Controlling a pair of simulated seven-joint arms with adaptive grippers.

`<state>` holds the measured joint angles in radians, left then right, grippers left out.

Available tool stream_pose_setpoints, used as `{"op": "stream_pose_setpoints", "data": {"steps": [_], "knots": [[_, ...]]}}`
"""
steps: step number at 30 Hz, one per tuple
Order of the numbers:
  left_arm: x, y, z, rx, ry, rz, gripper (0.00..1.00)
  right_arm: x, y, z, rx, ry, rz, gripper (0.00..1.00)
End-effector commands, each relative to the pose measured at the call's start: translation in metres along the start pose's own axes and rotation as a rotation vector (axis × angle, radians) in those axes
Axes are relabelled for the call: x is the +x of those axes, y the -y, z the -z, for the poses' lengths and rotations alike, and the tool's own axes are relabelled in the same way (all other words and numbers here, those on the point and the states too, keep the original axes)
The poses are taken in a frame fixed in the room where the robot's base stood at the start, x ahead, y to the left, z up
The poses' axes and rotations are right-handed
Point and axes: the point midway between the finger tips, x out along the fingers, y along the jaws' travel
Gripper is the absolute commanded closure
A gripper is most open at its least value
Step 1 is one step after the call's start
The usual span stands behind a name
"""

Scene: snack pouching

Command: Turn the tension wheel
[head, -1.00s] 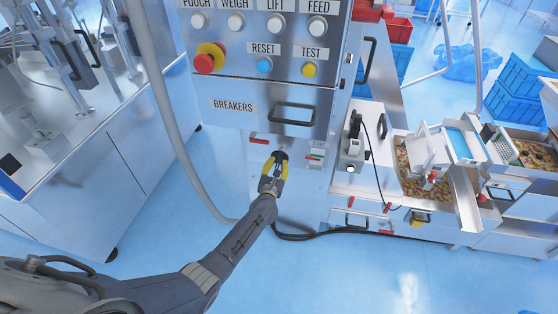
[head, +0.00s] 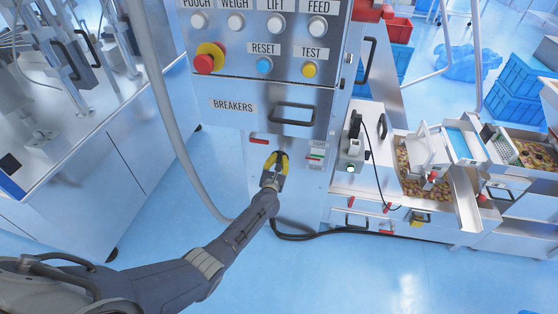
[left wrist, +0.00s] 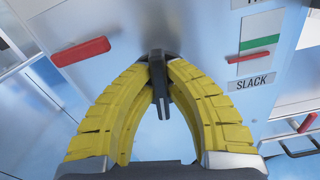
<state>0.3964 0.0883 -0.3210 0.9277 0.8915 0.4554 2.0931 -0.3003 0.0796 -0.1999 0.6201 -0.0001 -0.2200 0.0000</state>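The tension wheel (left wrist: 162,92) shows only as a small dark piece on the steel cabinet front, mostly hidden by my fingers. My left gripper (head: 275,160) has its yellow fingers on either side of it. In the left wrist view, the fingertips (left wrist: 158,62) converge and appear closed on it. Right of the wheel is a white tension scale (left wrist: 261,35) with a green band. Its red pointer (left wrist: 247,57) sits just below the green, on the SLACK side. My right gripper is not in view.
A red handle (left wrist: 80,52) projects left of the wheel. Above are the BREAKERS drawer handle (head: 293,113) and the button panel (head: 262,40). A grey hose (head: 165,100) hangs at left, and a black cable (head: 310,235) runs below. The floor in front is clear.

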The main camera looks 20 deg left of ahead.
Motion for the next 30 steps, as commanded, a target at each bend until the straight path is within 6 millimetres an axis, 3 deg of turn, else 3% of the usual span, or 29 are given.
{"op": "stream_pose_setpoints", "data": {"steps": [14,30], "knots": [[0.0000,0.0006,-0.0001,0.048,0.000,0.000,1.00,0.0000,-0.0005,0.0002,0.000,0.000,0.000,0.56],[0.0001,0.0054,0.0013,0.495,0.000,0.000,1.00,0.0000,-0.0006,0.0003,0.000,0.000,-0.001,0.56]]}}
